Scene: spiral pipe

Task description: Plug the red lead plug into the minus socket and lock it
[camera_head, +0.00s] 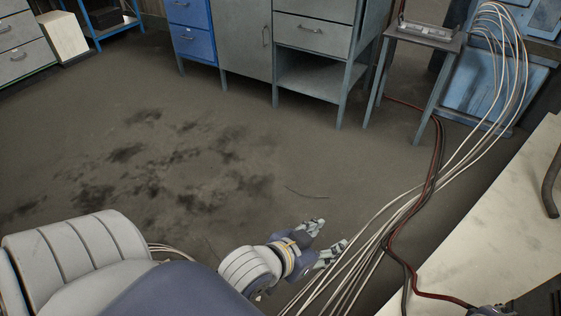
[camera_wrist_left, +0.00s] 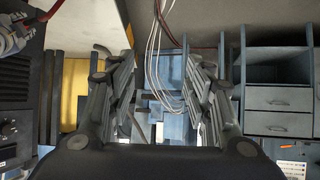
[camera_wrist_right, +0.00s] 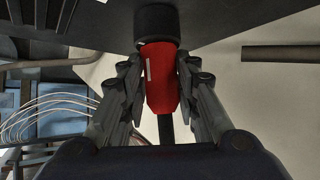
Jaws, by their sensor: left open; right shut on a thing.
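The red plug (camera_wrist_right: 160,78) is between the fingers of my right gripper (camera_wrist_right: 158,92) in the right wrist view, and the gripper is shut on it. Its upper end meets a dark round collar (camera_wrist_right: 156,25) under a dark panel. How far it goes in, and whether it is locked, cannot be seen. A black part hangs from its lower end. In the head view a red lead (camera_head: 440,296) runs over the pale bench toward the bottom edge. My left gripper (camera_head: 330,242) is open and empty above the floor; it also shows open in the left wrist view (camera_wrist_left: 158,90).
The pale bench (camera_head: 500,225) at right carries a dark bent pipe (camera_head: 551,182). White cables (camera_head: 400,215) hang beside it, close to my left gripper. A small table (camera_head: 425,38) and grey cabinets (camera_head: 245,40) stand behind. The stained floor at left is clear.

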